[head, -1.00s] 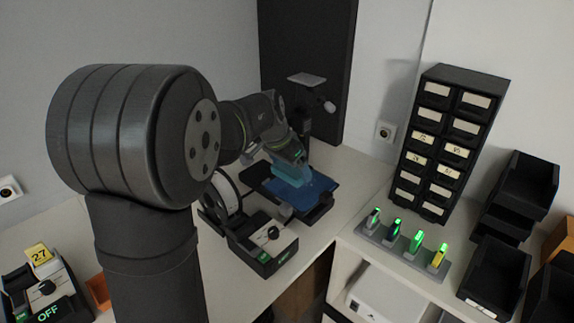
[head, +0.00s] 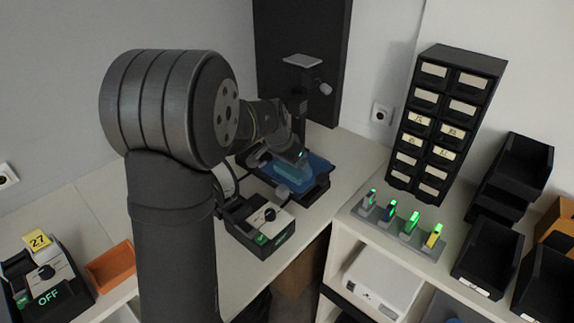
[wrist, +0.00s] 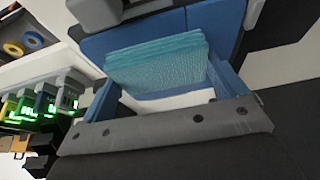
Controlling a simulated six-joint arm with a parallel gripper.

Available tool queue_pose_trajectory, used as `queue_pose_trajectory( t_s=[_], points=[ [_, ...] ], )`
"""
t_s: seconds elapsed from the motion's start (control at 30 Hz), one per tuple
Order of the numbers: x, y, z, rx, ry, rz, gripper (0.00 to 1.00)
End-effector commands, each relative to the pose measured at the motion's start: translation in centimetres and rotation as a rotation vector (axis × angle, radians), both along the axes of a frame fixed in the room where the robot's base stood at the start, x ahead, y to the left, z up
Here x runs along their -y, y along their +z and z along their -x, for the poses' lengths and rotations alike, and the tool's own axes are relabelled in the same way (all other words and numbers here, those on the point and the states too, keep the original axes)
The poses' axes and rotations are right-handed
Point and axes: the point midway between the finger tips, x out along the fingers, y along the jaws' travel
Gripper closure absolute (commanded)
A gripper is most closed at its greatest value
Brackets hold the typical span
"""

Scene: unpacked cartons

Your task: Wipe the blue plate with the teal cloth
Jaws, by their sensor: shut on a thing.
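The blue plate (head: 319,166) lies on a black stand on the bench, partly hidden by my gripper and the cloth. It also shows in the wrist view (wrist: 210,20), behind the cloth. The teal cloth (head: 291,174) is a folded, ribbed pad. In the wrist view the cloth (wrist: 160,62) sits between the two blue fingers. My gripper (wrist: 165,88) is shut on the cloth. In the head view my gripper (head: 292,164) is low over the left part of the plate. The cloth appears at the plate's surface, but I cannot tell whether it touches.
A black box with a knob (head: 261,226) stands just in front of the plate's stand. A black post with a grey top (head: 302,60) rises behind it. A rack of glowing green-topped items (head: 400,227) and a drawer cabinet (head: 445,125) stand to the right.

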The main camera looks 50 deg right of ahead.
Motion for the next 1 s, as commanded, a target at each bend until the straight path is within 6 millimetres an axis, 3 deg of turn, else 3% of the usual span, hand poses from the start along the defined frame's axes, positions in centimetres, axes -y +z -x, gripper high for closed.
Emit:
queue_pose_trajectory(
  t_s=[0.9,1.0],
  points=[
    [8.3,-0.1,0.0,0.0,-0.001,-0.001,0.35],
    [7.2,-0.1,0.0,-0.001,0.002,-0.003,0.35]
  ],
)
